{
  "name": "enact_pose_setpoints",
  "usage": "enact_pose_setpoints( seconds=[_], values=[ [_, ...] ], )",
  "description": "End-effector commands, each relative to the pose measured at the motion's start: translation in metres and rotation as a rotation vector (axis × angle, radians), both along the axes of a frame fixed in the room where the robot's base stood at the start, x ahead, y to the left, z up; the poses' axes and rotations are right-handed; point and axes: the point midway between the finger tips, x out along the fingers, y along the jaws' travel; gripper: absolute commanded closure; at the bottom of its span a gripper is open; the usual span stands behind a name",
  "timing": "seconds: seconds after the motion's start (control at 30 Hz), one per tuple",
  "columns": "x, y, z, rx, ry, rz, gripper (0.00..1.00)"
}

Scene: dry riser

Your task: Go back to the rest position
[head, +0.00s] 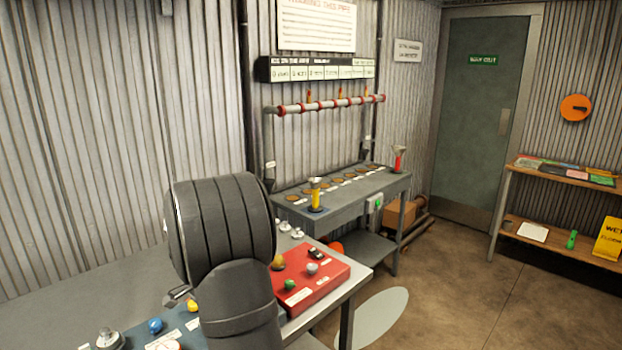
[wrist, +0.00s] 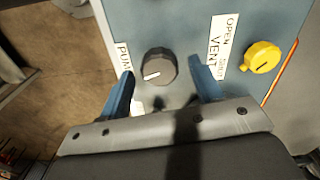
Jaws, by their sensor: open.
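In the wrist view my gripper (wrist: 161,70) is open, with its two blue fingers apart. A dark grey round knob (wrist: 159,66) with a white pointer mark shows between and just beyond the fingertips. I cannot tell whether the fingers touch it. The knob sits on a blue-grey panel (wrist: 185,15) beside a label reading "PUM", partly hidden by the left finger. In the head view my dark arm stands in the foreground and hides my gripper.
A yellow knob (wrist: 262,57) sits right of the "OPEN VENT" label. In the head view, a red box (head: 322,284) with small knobs lies right of my arm. Behind stands a grey bench (head: 345,205) with funnels under a pipe rack (head: 325,104). Open floor (head: 450,290) lies to the right.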

Motion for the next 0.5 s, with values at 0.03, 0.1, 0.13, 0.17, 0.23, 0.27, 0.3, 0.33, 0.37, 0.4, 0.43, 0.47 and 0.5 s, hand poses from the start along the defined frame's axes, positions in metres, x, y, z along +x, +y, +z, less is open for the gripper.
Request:
enact_pose_setpoints(
  seconds=[0.03,0.1,0.13,0.17,0.23,0.27,0.3,0.33,0.37,0.4,0.43,0.47,0.5],
  values=[
    [0.001,0.0,0.006,0.001,-0.002,0.0,0.41],
    [0.001,0.0,0.016,0.001,-0.003,0.0,0.41],
    [0.001,0.001,0.021,0.002,-0.004,0.0,0.41],
    [0.001,0.0,0.027,0.002,-0.004,0.0,0.41],
    [0.001,0.0,0.04,0.002,-0.004,0.0,0.41],
    [0.001,0.0,0.046,0.003,-0.005,0.0,0.41],
    [0.001,0.001,0.055,0.003,-0.005,0.0,0.41],
    [0.001,0.0,0.061,0.002,-0.005,0.0,0.41],
    [0.001,0.0,0.066,0.002,-0.004,0.0,0.41],
    [0.001,0.0,0.074,0.003,-0.005,0.0,0.41],
    [0.001,0.0,0.081,0.002,-0.005,0.0,0.41],
    [0.001,0.0,0.087,0.002,-0.005,0.0,0.41],
    [0.001,0.0,0.094,0.002,-0.004,0.0,0.41]
  ],
)
